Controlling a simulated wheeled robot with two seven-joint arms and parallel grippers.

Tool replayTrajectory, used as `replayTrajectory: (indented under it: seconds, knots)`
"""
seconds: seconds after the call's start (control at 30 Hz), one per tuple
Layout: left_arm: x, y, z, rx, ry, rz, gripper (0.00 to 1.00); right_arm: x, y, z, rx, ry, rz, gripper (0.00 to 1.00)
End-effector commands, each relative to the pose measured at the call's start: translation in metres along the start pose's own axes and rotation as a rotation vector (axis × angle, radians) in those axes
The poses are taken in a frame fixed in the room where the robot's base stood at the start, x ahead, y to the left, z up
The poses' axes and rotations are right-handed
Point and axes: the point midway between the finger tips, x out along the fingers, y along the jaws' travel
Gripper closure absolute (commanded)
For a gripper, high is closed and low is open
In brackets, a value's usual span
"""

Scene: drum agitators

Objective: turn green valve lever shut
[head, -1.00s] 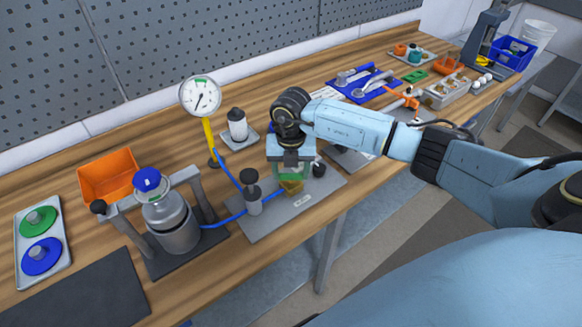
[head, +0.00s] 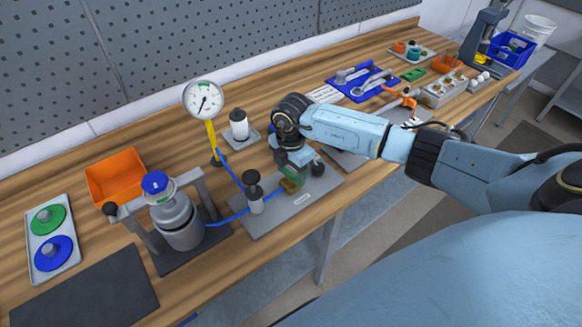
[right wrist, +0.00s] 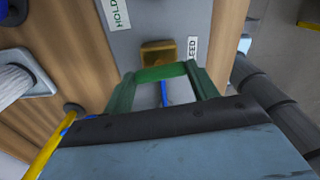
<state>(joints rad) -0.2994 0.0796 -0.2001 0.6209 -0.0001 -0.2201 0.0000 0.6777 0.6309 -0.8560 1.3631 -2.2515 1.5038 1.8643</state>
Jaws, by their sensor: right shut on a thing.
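My right gripper (head: 292,172) is over the grey valve plate (head: 314,193), pointing down at the brass valve body (head: 288,186). In the right wrist view its two fingers (right wrist: 162,86) close on the green valve lever (right wrist: 162,72), which spans between them just beside the brass body (right wrist: 158,48). In the head view the lever is mostly hidden by the gripper. A "HOLD" label (right wrist: 118,14) and a partly covered label ending in "LEED" (right wrist: 192,49) lie on the plate. My left gripper is not in view.
A blue hose (head: 228,219) links the plate to a steel vessel (head: 177,222) in a frame. A dial gauge (head: 204,100) on a yellow stem stands behind.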

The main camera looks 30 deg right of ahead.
Motion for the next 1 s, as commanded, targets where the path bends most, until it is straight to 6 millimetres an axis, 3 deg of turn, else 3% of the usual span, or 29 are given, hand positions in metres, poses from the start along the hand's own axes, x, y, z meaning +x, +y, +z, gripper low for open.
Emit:
replayTrajectory:
  seconds: [0.67, 0.7, 0.87, 1.0]
  knots:
    - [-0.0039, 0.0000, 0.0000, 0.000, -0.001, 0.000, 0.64, -0.0019, 0.0014, 0.0020, 0.069, -0.004, 0.004, 0.65]
    - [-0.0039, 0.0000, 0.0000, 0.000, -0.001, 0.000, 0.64, -0.0020, 0.0014, 0.0020, 0.069, -0.004, 0.004, 0.41]
    - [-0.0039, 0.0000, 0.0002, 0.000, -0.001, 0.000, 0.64, -0.0013, 0.0010, 0.0015, 0.068, -0.003, 0.003, 0.20]
    - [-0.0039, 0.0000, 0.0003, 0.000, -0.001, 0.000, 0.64, -0.0008, 0.0006, 0.0009, 0.067, -0.002, 0.002, 0.20]
